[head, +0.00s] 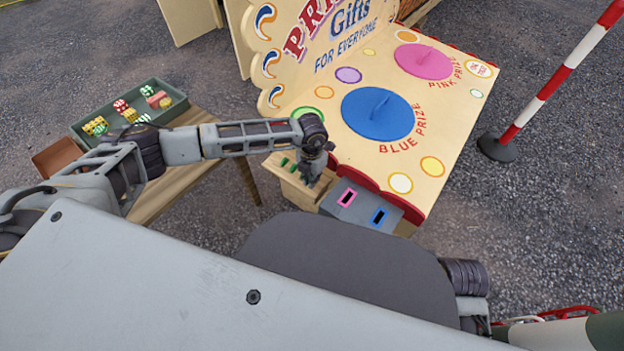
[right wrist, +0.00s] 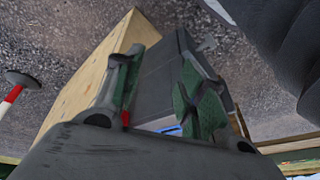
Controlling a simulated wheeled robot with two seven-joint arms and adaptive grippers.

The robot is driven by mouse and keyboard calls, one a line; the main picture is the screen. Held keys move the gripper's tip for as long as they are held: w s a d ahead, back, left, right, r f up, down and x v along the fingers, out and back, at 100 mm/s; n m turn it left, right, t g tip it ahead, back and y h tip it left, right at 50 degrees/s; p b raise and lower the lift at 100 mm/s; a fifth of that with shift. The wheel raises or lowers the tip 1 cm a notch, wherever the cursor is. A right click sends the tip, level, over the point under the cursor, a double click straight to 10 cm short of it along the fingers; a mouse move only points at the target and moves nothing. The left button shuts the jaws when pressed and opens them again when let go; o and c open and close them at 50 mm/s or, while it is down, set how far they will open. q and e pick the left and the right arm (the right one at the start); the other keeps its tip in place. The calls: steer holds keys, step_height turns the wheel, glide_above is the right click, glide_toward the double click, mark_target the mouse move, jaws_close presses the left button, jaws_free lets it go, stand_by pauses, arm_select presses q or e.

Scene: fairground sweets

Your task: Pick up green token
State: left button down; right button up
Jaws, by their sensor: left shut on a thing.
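A light wooden token holder (head: 288,184) stands at the front left of the prize stall, with small green tokens (head: 284,161) standing in its top. My left gripper (head: 311,182) points down over the right part of this holder, beside the visible tokens. It is shut on a green token, which is mostly hidden by the fingers at this size. In the right wrist view, my right gripper (right wrist: 162,88) is open and empty, with its green-padded fingers apart. My right gripper does not show in the head view.
Right of the holder is a grey box (head: 361,207) with a pink-rimmed slot and a blue-rimmed slot. The stall top carries a blue lid (head: 378,113) and a pink lid (head: 424,61). A striped pole (head: 556,78) stands right.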

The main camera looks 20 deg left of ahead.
arm_select(q)
step_height(320, 180, up, 7)
steer(key=shift+r+p, duration=0.1)
steer(key=shift+p, duration=0.85)
steer(key=shift+r, duration=0.9)
arm_select(e)
steer(key=f, duration=0.3)
steer(key=shift+w+d+g, duration=0.1)
steer(key=shift+d+g, duration=0.2)
steer(key=shift+g, duration=0.1)
